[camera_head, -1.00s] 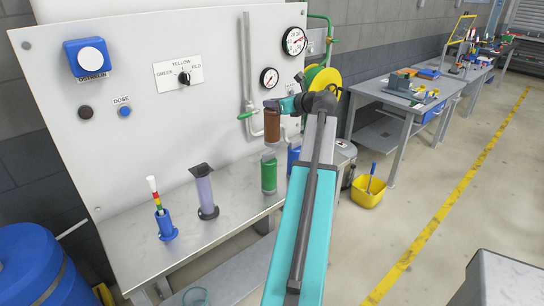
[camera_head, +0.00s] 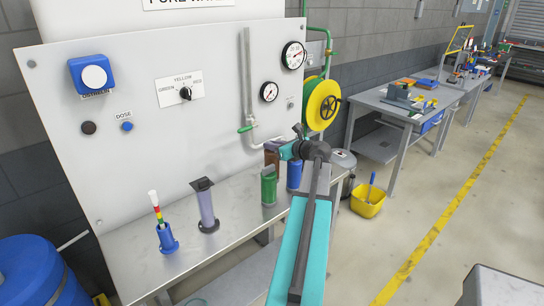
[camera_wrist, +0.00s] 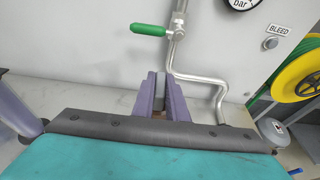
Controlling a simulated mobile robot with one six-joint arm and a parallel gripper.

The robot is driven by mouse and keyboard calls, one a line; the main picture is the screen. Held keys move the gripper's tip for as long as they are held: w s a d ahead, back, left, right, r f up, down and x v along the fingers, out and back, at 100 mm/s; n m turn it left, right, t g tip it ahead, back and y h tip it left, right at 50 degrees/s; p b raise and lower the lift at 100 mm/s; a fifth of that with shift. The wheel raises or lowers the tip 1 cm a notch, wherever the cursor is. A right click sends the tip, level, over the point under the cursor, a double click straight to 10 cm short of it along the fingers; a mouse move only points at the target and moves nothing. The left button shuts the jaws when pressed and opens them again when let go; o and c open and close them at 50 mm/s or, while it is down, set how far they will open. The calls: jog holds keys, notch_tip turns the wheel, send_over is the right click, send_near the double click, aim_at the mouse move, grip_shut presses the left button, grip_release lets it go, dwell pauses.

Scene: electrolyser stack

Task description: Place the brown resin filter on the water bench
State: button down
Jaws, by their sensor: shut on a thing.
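The brown resin filter (camera_head: 271,158) is in my gripper (camera_head: 276,147), low over the back of the water bench (camera_head: 228,215). In the head view its lower part is hidden behind the green cylinder (camera_head: 268,187), so I cannot tell whether its base touches the bench. My gripper (camera_wrist: 160,98) is shut on the filter's top. In the wrist view the jaws point toward the panel and the filter is mostly hidden below them.
A blue cylinder (camera_head: 294,174) stands close to the right of the green one. A purple cylinder (camera_head: 206,207) and a blue holder (camera_head: 167,238) stand to the left. A bent metal pipe with a green-handled valve (camera_wrist: 148,30) runs on the panel (camera_head: 200,130) behind.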

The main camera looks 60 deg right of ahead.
aim_at(272, 156)
jog(key=shift+f, duration=0.8)
jog(key=shift+f+p, duration=0.55)
jog(key=shift+f, duration=1.4)
jog(key=c, duration=2.2)
grip_release()
jog(key=shift+f, duration=0.1)
jog(key=shift+o, duration=0.8)
jog(key=shift+r, duration=0.25)
